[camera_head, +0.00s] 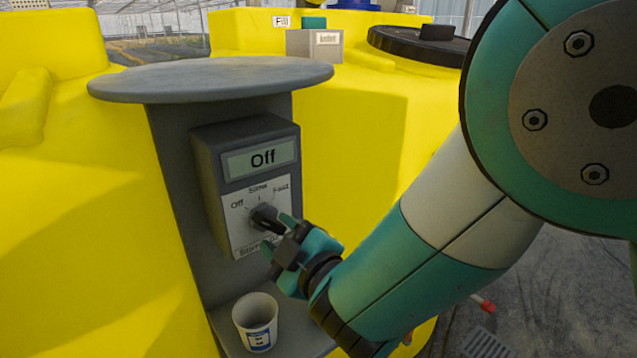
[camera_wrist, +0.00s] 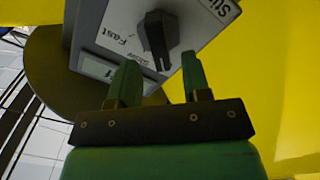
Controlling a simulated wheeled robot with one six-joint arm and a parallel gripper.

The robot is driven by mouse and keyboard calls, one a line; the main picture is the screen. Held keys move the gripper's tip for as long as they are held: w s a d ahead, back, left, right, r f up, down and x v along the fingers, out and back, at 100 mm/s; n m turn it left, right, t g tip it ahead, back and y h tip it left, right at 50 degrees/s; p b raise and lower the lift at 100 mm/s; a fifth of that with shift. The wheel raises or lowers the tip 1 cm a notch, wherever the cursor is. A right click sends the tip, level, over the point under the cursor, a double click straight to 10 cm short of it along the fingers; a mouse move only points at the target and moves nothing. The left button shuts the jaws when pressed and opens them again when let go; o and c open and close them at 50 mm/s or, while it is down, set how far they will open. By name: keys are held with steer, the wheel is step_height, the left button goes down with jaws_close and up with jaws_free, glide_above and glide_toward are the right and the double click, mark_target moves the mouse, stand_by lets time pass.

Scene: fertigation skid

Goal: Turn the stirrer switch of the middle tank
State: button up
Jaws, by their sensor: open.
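I cannot tell whether a finger touches the knob. The lower part of the plate is partly hidden by my gripper.
A round grey top (camera_head: 210,78) overhangs the switch box. A white cup (camera_head: 256,322) stands on a ledge below it. Yellow tanks (camera_head: 80,220) flank the grey post.

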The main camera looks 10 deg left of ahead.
mark_target(271, 227)
steer(key=shift+p+x, duration=0.9)
steer(key=shift+x, duration=0.8)
jaws_close()
